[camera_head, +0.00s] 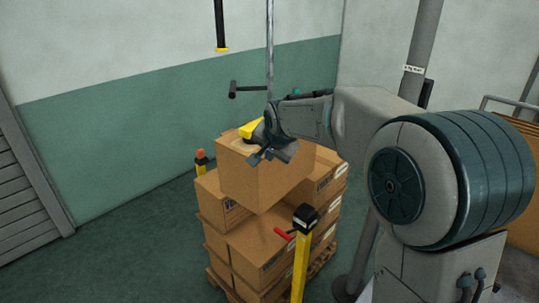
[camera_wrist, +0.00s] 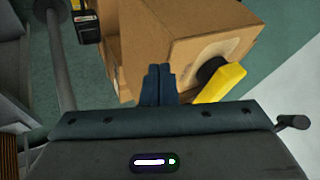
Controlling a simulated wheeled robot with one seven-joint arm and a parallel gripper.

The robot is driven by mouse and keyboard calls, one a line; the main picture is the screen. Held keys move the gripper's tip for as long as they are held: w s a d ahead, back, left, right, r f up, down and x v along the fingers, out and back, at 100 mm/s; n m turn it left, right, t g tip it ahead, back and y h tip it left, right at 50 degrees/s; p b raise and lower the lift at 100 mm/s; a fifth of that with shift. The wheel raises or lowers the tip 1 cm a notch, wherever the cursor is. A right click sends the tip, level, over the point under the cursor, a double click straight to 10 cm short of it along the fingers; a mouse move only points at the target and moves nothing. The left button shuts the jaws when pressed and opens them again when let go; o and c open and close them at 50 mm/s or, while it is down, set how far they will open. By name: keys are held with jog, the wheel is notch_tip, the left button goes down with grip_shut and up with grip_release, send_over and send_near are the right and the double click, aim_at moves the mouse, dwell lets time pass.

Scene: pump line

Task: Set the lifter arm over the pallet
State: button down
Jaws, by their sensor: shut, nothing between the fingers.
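Brown cartons (camera_head: 262,245) are stacked on a wooden pallet (camera_head: 324,258). A single carton (camera_head: 250,182) sits on top; it also fills the upper middle of the wrist view (camera_wrist: 140,35). A yellow and black lifter head (camera_head: 250,129) is at that carton's upper side; in the wrist view its yellow part (camera_wrist: 222,84) lies beside a pale round patch on the carton. A thin grey upright rod (camera_head: 270,45) rises behind my wrist; its lower end is hidden. My gripper (camera_head: 256,160) is shut and empty, its fingertips (camera_wrist: 159,70) close in front of the carton; contact cannot be told.
A yellow post with a black cap (camera_head: 301,255) stands in front of the pallet, near a red handle (camera_head: 283,234). Another yellow post (camera_head: 201,163) stands behind left. A dark rod (camera_head: 220,25) hangs above. Green floor (camera_head: 130,250) is clear at left.

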jog(key=shift+s, duration=0.1)
jog(key=s+d+f+b+v, duration=0.1)
jog(key=s+f+b+v, duration=0.1)
jog(key=v, duration=1)
jog(key=s+d+f+n+g, duration=0.1)
jog(key=s+d+f, duration=0.3)
jog(key=s, duration=0.4)
jog(key=s+d+f+n+g+h, duration=0.1)
jog(key=s+d+f+n+g, duration=0.1)
jog(key=s+f, duration=0.4)
jog(key=s+d+f+n+g, duration=0.1)
jog(key=s+d+f+n, duration=0.2)
jog(key=s+d+f, duration=0.3)
jog(key=s+d, duration=0.1)
jog(key=s, duration=0.3)
jog(key=shift+h, duration=0.4)
